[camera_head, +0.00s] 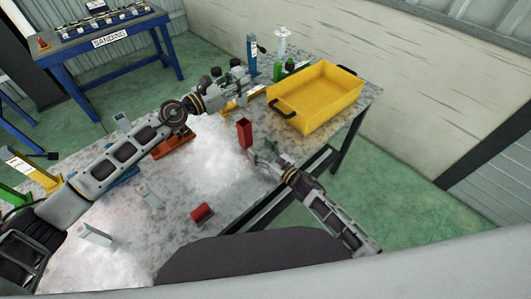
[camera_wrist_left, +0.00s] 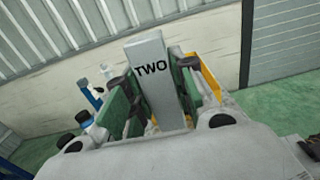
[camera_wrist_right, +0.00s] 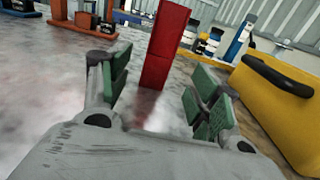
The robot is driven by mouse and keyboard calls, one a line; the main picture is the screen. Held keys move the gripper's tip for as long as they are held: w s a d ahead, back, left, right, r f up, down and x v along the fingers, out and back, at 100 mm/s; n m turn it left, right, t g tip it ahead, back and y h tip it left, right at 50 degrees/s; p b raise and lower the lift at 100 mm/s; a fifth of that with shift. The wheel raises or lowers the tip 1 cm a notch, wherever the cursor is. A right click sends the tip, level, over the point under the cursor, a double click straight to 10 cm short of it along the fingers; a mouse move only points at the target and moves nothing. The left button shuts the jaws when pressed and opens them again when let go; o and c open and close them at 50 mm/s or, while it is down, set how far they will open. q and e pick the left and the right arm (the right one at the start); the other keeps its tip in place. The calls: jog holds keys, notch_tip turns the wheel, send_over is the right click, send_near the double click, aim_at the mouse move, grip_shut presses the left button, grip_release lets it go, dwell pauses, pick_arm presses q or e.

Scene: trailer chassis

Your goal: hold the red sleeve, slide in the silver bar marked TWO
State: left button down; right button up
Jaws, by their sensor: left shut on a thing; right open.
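The red sleeve (camera_head: 244,133) stands upright on the grey table, near the table's right edge. In the right wrist view the red sleeve (camera_wrist_right: 165,45) rises just beyond and between the fingers. My right gripper (camera_head: 264,152) is open beside the sleeve, with a finger on either side of the gap (camera_wrist_right: 155,95). My left gripper (camera_head: 242,77) is shut on the silver bar marked TWO (camera_wrist_left: 155,75), raised near the far end of the table. The bar's label faces the left wrist camera. In the head view the bar is hard to make out behind the gripper.
A yellow bin (camera_head: 318,95) stands at the table's far right. An orange holder (camera_head: 172,148) lies under my left arm. Another red piece (camera_head: 202,213) lies at the near side. A blue bench (camera_head: 110,40) stands behind.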

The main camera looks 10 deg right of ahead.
aim_at(249, 138)
jog(key=shift+x, duration=3.75)
jog(key=c, duration=1.2)
jog(key=shift+c, duration=0.2)
pick_arm(q)
jog(key=shift+r, duration=0.2)
jog(key=shift+s+d+r, duration=0.1)
jog(key=shift+d+r, duration=0.25)
jog(key=shift+r, duration=0.4)
jog(key=shift+r+t, duration=0.15)
jog(key=shift+t, duration=0.15)
jog(key=shift+d+r+n+t+y, duration=0.15)
jog(key=shift+r+n+t+y, duration=0.4)
jog(key=shift+r, duration=0.6)
jog(key=shift+r+n+y, duration=0.25)
jog(key=shift+r, duration=0.05)
